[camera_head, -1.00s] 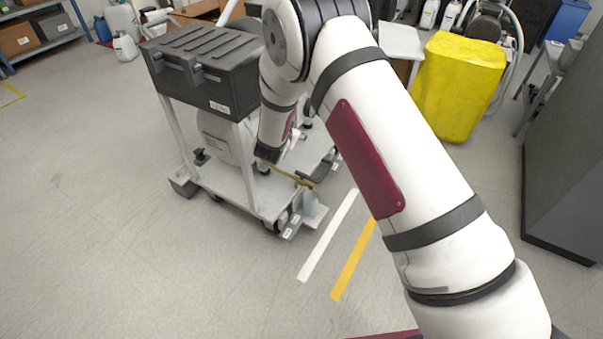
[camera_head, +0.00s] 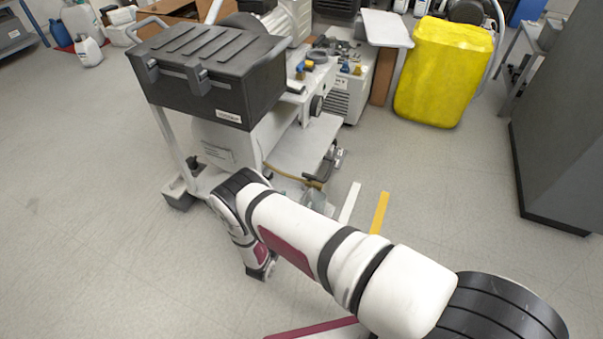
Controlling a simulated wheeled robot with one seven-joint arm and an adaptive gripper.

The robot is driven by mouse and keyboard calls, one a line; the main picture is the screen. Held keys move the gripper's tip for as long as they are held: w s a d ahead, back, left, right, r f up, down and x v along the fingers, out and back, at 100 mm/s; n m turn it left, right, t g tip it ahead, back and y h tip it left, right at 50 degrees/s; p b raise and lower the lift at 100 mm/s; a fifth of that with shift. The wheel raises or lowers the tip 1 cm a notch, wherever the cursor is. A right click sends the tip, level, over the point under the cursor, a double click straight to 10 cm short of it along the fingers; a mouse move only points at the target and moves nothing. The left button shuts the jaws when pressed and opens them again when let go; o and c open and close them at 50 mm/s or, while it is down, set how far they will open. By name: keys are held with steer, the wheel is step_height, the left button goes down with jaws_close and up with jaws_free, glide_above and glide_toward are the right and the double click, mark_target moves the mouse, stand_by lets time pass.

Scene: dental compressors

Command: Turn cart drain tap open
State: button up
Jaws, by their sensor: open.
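The cart (camera_head: 190,154) stands left of centre, with a black lidded case (camera_head: 205,75) on top and a pale lower shelf (camera_head: 305,147). A thin yellowish hose (camera_head: 283,174) runs along its lower front edge. A small clear container (camera_head: 316,204) is at that corner, partly behind my arm. I cannot pick out the drain tap for certain; my arm covers part of the cart's lower front. My gripper (camera_head: 262,271) hangs low at the end of my folded arm, in front of the cart and apart from the hose. It is open, its fingers small and dark, and I see nothing in it.
White and yellow floor stripes (camera_head: 380,213) lie right of the cart. A yellow covered bin (camera_head: 445,72) stands at the back right, and a grey cabinet (camera_head: 562,125) at the right edge. The floor at left and front is clear.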

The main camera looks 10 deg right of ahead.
mark_target(309, 177)
steer(key=b+x, duration=0.4)
steer(key=x, duration=0.9)
steer(key=shift+w+d, duration=0.1)
steer(key=shift+w, duration=0.15)
steer(key=c, duration=1.2)
